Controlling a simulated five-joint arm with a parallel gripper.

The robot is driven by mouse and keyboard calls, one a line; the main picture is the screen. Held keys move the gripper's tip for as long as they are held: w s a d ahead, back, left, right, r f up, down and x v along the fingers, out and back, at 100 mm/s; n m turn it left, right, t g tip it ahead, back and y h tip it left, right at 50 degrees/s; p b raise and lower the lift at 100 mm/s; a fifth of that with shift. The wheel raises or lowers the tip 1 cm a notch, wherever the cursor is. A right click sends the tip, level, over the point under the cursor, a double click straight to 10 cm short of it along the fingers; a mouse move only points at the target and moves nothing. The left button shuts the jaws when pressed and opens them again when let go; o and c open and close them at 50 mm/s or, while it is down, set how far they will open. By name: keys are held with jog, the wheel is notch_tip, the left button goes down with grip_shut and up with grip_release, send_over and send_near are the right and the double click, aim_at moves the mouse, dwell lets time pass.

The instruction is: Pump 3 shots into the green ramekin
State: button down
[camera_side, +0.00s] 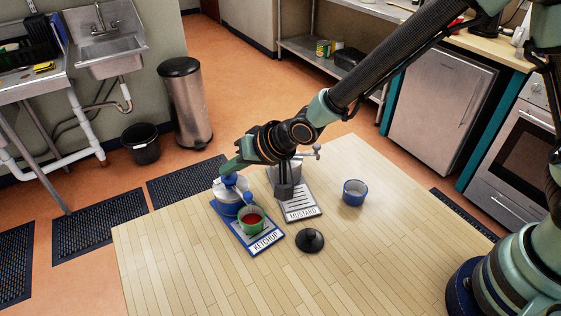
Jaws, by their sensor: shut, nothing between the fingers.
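The green ramekin (252,226) stands on the front part of a blue board labelled KETCHUP (268,246). Red sauce shows inside it. A metal ketchup dispenser (227,207) with a blue pump (231,181) stands behind it on the same board, its blue spout over the ramekin. My gripper (232,169) is shut and empty, right at the top of the blue pump, seemingly touching it. The fingers partly hide the pump top.
A mustard dispenser (285,173) stands on a grey board labelled MUSTARD (301,214) to the right, partly behind my arm. A blue ramekin (354,193) stands further right. A black knobbed lid (310,241) lies in front. The table's (190,283) front is clear.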

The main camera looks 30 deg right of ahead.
jog(key=shift+s+f, duration=0.1)
jog(key=shift+f, duration=0.25)
jog(key=shift+r, duration=1.7)
notch_tip(320, 180, up, 6)
dwell(2.5)
send_over(233, 178)
jog(key=shift+f, duration=3)
